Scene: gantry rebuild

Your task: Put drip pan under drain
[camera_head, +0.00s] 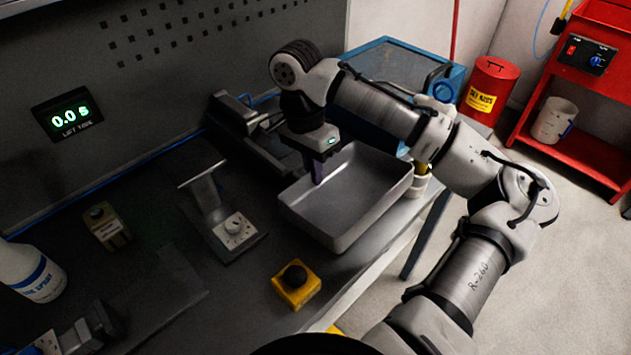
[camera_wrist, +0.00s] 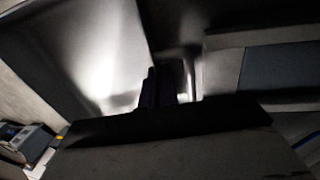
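The drip pan is likely the grey rectangular open tray (camera_head: 352,222), resting on the dark bench near its front edge. It looks empty. My gripper (camera_head: 318,178) points down at the pan's back left rim, with a dark purple finger showing against the pan. In the wrist view, the dark fingers (camera_wrist: 162,88) are beside a pale, brightly lit surface, probably the pan (camera_wrist: 85,55). Whether they are closed on the rim is unclear in the dim picture. I cannot make out a drain in either view.
A blue-framed cabinet (camera_head: 385,50) stands behind the pan. A yellow button box (camera_head: 296,285) sits in front. A red can (camera_head: 490,90) and red cart (camera_head: 580,70) stand right.

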